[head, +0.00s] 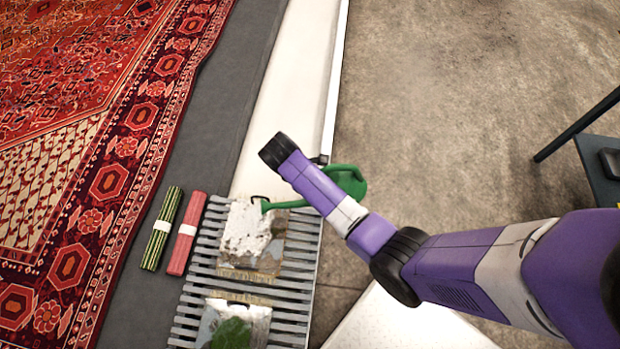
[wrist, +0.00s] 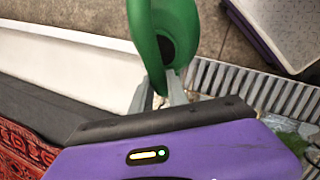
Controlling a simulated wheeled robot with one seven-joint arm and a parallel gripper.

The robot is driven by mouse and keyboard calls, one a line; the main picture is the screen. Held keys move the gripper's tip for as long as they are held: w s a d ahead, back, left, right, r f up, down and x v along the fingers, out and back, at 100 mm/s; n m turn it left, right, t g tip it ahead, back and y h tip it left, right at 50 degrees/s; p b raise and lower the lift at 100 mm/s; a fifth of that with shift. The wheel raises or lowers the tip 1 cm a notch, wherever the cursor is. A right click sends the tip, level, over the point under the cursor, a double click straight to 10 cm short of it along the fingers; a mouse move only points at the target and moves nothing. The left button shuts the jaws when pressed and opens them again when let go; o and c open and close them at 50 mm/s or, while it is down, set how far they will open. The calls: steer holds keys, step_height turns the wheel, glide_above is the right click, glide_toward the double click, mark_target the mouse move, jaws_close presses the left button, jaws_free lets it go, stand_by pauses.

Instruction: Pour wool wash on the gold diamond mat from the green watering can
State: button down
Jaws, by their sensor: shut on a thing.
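My gripper (wrist: 158,92) is shut on the green watering can (head: 350,184), gripping its green part in the wrist view (wrist: 178,18). In the head view my arm hides the fingers and part of the can. The can's spout points left, its tip over the upper small mat (head: 268,262) on the slatted grate. This mat has a tan fringe, and a ragged white patch covers much of it. Its pattern is too covered to tell whether it is the gold diamond mat. I cannot make out a falling stream.
A lower mat (head: 257,312) with a green patch lies on the same grate (head: 190,308). A green striped roll (head: 161,230) and a red roll (head: 186,235) lie left of it. A large red rug (head: 60,90) spreads at left. A dark table (head: 597,160) stands at right.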

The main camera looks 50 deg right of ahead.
steer(key=shift+w+a+f+h+b, duration=0.3)
steer(key=shift+w+a+f+b, duration=0.2)
steer(key=shift+b, duration=0.5)
steer(key=s+a+p, duration=0.5)
steer(key=a, duration=0.2)
steer(key=shift+a, duration=0.15)
steer(key=shift+s, duration=0.1)
steer(key=shift+r, duration=0.15)
steer(key=shift+r+m+t+y+p, duration=0.15)
steer(key=shift+r+t+y+p, duration=0.15)
steer(key=shift+t+y+p, duration=0.65)
steer(key=shift+r+m+t+y+p, duration=0.1)
steer(key=shift+r+t+y+p, duration=0.4)
steer(key=shift+y, duration=0.75)
steer(key=shift+r+m+t+y+p, duration=0.15)
steer(key=shift+t+y+p, duration=0.55)
steer(key=shift+t+y, duration=0.35)
